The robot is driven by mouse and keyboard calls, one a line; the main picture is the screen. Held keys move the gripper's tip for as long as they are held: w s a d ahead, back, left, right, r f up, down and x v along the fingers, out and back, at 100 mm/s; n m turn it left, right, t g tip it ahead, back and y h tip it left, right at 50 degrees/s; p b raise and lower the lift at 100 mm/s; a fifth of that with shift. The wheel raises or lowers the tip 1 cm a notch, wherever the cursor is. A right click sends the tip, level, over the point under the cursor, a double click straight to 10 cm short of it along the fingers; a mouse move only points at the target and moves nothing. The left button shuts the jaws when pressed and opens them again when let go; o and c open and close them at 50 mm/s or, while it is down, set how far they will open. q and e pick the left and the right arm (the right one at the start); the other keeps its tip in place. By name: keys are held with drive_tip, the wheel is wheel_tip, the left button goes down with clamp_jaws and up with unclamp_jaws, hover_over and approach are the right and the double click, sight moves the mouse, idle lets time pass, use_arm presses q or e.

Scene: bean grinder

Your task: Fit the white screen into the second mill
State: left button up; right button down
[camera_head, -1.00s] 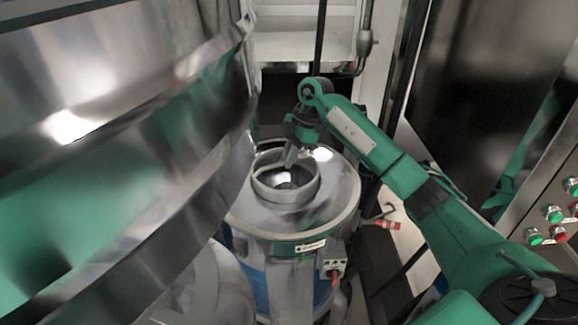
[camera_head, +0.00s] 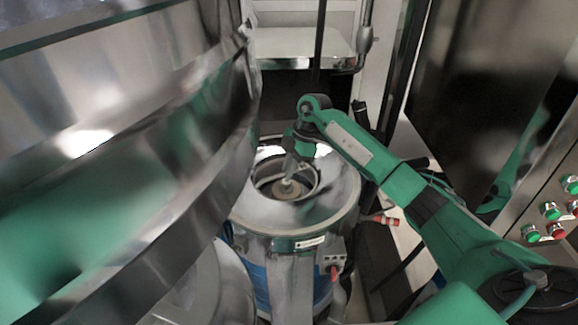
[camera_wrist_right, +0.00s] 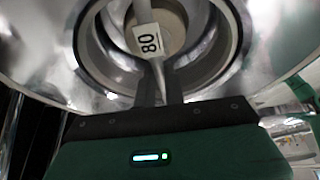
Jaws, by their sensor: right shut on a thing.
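The second mill (camera_head: 335,205) is a round steel machine with a shiny lid and a blue body. My right gripper (camera_head: 288,176) reaches down into its round opening. In the right wrist view my right gripper (camera_wrist_right: 159,85) is shut on a pale part with an "80" label, which I take as the white screen (camera_wrist_right: 149,42). A grey ring and a beige disc lie around and behind it. The screen is inside or just over the opening; its underside and seating are hidden. My left gripper is not in view.
A large steel vessel (camera_head: 110,150) fills the left side, close to the mill. A control panel with green and red buttons (camera_head: 550,210) is at the right. A pale shelf (camera_head: 300,45) is behind the mill.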

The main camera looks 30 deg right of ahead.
drive_tip(key=c, duration=1.5)
unclamp_jaws()
drive_tip(key=shift+r, duration=0.55)
drive_tip(key=shift+b+v, duration=1.6)
drive_tip(key=shift+v, duration=4.5)
drive_tip(key=shift+a, duration=0.15)
